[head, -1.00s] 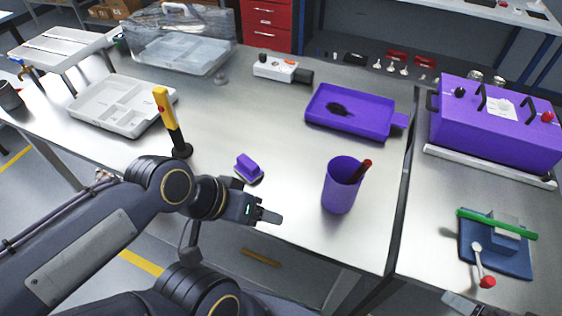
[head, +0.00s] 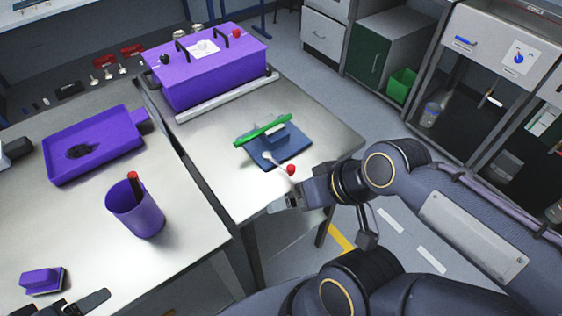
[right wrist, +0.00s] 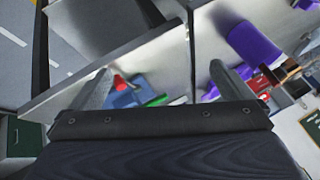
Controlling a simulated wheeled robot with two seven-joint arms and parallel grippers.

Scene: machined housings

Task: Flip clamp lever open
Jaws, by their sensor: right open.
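The clamp is a small fixture with a blue base plate (head: 294,152), a green bar (head: 263,131) across it and a lever (head: 270,159) ending in a red knob (head: 291,169). It lies on the right-hand metal table. The lever lies low, with its knob toward the table's front edge. My right gripper (head: 277,206) is open and empty, in front of the fixture and apart from the knob. In the right wrist view, the red knob (right wrist: 120,83) and blue base (right wrist: 124,98) show beyond the spread fingers. My left gripper (head: 84,302) is partly cut off at the bottom left.
A purple case (head: 212,75) with black handles stands behind the fixture. On the left-hand table are a purple cup (head: 137,215) holding a red-tipped item, a purple tray (head: 95,155) and a purple block (head: 42,281). A gap separates the tables. Bare tabletop surrounds the fixture.

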